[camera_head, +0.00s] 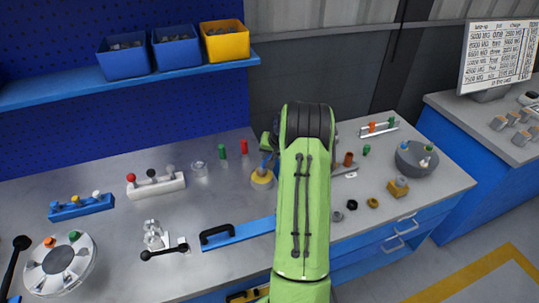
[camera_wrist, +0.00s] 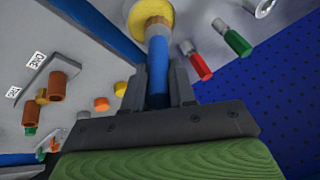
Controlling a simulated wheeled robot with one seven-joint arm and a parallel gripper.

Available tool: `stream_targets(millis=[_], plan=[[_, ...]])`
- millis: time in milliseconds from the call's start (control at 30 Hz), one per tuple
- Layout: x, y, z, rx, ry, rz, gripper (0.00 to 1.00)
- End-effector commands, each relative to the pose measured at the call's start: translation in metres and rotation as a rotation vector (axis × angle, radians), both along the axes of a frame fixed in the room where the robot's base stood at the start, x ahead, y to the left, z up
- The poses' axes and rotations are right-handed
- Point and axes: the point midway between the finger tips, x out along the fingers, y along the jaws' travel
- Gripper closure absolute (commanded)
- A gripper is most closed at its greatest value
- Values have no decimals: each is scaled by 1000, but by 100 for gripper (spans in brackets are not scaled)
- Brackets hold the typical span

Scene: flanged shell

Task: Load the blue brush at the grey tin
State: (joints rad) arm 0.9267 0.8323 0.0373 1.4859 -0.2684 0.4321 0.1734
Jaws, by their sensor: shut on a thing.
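My gripper (camera_head: 268,160) is shut on the blue brush (camera_wrist: 157,72), whose handle stands between the fingers in the wrist view. The brush's lower end meets a yellow-rimmed round tin (camera_head: 262,181), which also shows in the wrist view (camera_wrist: 138,18). I cannot tell how deep the brush tip sits in it. A small grey, shiny tin-like cup (camera_head: 199,169) stands to the left of the yellow-rimmed tin, apart from the brush. My arm hides part of the bench behind and right of the gripper.

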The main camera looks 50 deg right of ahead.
Motion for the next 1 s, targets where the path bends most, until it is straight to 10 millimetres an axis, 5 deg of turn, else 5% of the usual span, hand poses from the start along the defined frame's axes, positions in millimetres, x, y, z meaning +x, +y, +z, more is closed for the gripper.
stream_targets(millis=[1000], plan=[[0, 0, -12, 0, 0, 0, 100]])
